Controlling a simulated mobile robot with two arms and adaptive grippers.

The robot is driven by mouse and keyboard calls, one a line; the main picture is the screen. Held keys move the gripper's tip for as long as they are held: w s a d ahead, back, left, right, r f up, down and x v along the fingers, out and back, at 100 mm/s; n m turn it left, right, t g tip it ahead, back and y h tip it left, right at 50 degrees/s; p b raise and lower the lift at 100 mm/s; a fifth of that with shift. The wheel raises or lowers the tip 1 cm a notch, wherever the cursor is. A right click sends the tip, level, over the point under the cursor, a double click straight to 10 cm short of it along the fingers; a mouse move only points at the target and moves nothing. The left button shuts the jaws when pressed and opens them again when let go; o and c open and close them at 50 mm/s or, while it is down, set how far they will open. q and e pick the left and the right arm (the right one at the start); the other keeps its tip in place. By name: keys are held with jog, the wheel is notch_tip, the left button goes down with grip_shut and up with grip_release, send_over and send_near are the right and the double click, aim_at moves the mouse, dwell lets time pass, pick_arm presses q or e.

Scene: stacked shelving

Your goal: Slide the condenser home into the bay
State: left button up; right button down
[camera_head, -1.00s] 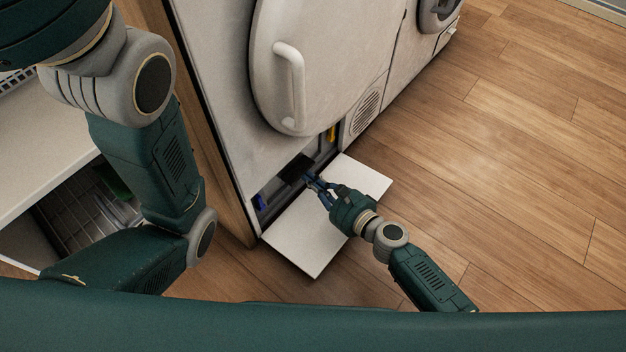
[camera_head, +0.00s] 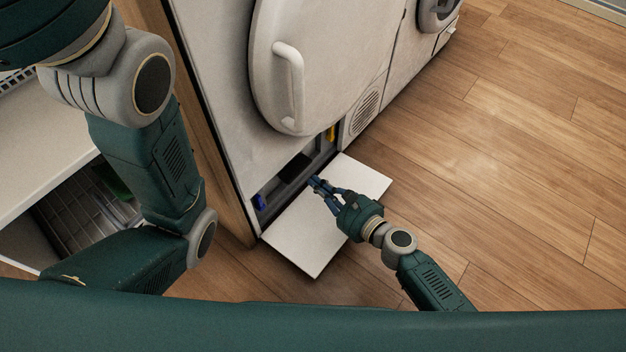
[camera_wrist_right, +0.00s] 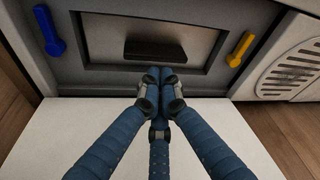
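The condenser (camera_wrist_right: 105,35) sits in the low bay (camera_head: 267,216) of the white machine, its grey front framed by the opening. Its dark handle (camera_head: 296,167) sticks out and also shows in the right wrist view (camera_wrist_right: 155,48). My right gripper (camera_head: 316,183) is over the lowered white flap, just outside the bay. In the right wrist view its blue fingers (camera_wrist_right: 160,80) are drawn together with nothing visible between them, tips just below the handle. I cannot tell whether they touch the condenser front. My left arm shows at the left, its gripper out of view. The condenser's depth is hidden.
A blue lever (camera_wrist_right: 48,32) is left of the condenser and a yellow lever (camera_wrist_right: 240,49) right of it. The white flap (camera_head: 310,243) lies open in front. A round door with a handle (camera_head: 290,80) is above. Wooden floor (camera_head: 510,180) is clear to the right.

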jog(key=v, duration=1.1)
jog(key=shift+s+d+r, duration=0.15)
jog(key=shift+s+d, duration=0.05)
jog(key=shift+s, duration=0.05)
